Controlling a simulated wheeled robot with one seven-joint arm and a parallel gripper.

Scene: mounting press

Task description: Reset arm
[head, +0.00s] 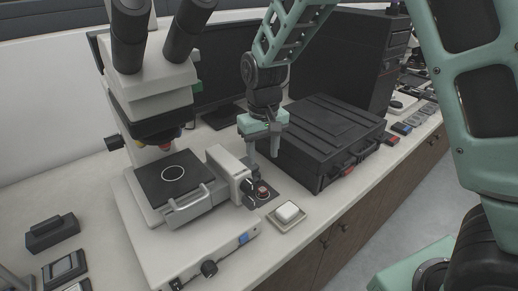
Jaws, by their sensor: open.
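My gripper (263,152) points down from my green arm over the bench, between the microscope (150,75) and the black case (320,130). Its two fingers are apart and I see nothing held between them. Below it, a small red-topped piece (262,190) sits on a dark base beside the press-like light grey block (230,170) at the microscope's stage. The fingertips look above this piece; the exact gap is hard to tell.
A small tray with a white block (288,211) lies near the front edge. A monitor (225,75) stands behind. Dark boxes (52,232) lie at the left. Small coloured items (402,128) line the right end. Floor is open at lower right.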

